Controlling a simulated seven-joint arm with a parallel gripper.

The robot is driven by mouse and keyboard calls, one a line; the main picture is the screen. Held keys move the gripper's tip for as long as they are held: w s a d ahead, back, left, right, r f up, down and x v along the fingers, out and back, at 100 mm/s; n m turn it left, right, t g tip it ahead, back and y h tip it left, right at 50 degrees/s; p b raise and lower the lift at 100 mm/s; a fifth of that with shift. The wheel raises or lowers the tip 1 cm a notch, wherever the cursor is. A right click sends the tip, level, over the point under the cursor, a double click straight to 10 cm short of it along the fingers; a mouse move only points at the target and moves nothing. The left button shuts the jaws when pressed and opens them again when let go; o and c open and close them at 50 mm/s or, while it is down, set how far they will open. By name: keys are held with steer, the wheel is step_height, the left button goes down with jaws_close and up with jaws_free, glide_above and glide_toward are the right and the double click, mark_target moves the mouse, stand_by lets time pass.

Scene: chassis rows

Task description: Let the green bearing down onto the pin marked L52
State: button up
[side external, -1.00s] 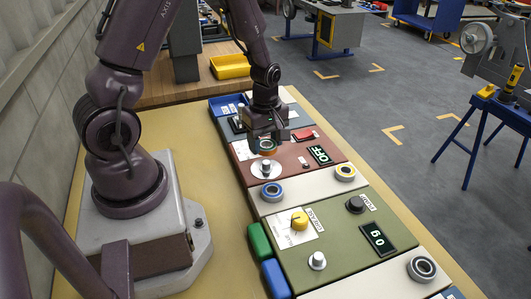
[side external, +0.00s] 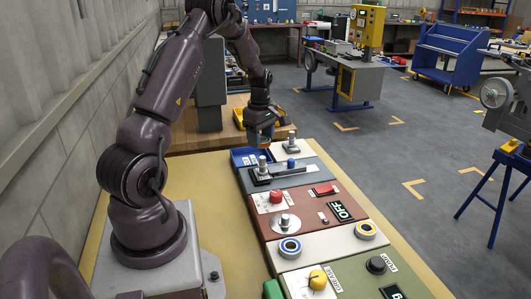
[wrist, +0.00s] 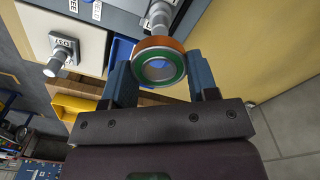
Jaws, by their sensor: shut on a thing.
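The green bearing (wrist: 158,62) has a green face and an orange outer ring. My gripper (wrist: 160,75) is shut on it, with a blue finger on each side. In the side view my gripper (side external: 262,138) is raised above the far end of the panel row, and the bearing is mostly hidden there. In the wrist view a grey pin (wrist: 53,67) stands on a small square plate, apart from the bearing. Another silver pin (wrist: 160,17) shows just beyond the bearing. In the side view pins stand at the far white panel (side external: 291,140) and grey panel (side external: 262,163).
A blue tray (side external: 240,158) lies at the far left of the panels. A blue slider knob (side external: 291,163), red button (side external: 276,196), disc-based pin (side external: 285,222) and two bearings (side external: 290,246) (side external: 366,230) stand nearer. A yellow bin (wrist: 72,106) lies beyond.

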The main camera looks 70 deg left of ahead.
steer(key=shift+f, duration=0.1)
steer(key=shift+d+f, duration=0.1)
steer(key=shift+f, duration=3)
steer(key=o, duration=1.1)
step_height(320, 180, up, 13)
steer(key=shift+r, duration=0.1)
